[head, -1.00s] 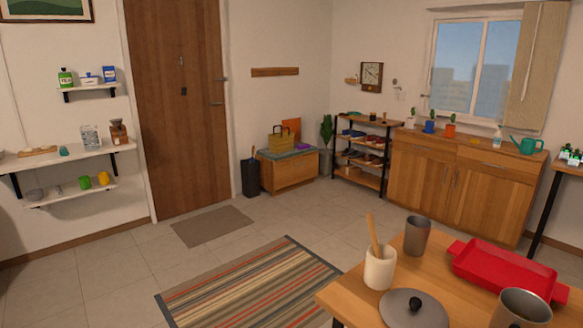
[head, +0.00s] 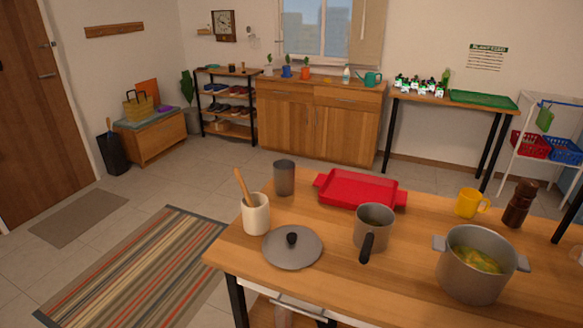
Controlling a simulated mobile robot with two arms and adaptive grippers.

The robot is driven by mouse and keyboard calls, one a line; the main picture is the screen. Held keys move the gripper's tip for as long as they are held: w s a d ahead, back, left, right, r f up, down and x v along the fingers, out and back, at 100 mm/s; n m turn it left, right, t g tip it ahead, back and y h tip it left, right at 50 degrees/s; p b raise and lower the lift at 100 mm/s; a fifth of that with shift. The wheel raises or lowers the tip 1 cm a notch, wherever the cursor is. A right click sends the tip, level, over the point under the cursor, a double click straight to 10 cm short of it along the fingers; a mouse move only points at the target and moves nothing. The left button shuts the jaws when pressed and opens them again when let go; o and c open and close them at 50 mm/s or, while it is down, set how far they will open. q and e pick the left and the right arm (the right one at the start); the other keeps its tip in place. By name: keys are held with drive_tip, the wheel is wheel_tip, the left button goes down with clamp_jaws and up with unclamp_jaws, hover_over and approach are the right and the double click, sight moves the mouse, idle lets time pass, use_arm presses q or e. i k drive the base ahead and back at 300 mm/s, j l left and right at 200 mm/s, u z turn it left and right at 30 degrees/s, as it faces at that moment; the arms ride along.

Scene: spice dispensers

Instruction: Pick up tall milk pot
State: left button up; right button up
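A tall grey metal pot (head: 373,226) with a black handle pointing toward me stands upright on the wooden table (head: 330,275); it looks like the milk pot. It is open at the top and appears empty. A plain tall grey cup (head: 284,178) without a visible handle stands further back to its left. Neither of my grippers shows in the head view.
Around the pot are a grey lid (head: 292,248), a cream utensil crock (head: 256,213), a red tray (head: 360,188) behind, and a large soup pot (head: 475,262) to the right. A yellow mug (head: 468,203) and a brown mill (head: 519,203) stand at the right.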

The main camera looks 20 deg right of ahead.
sight(374, 221)
drive_tip(key=z, duration=1.35)
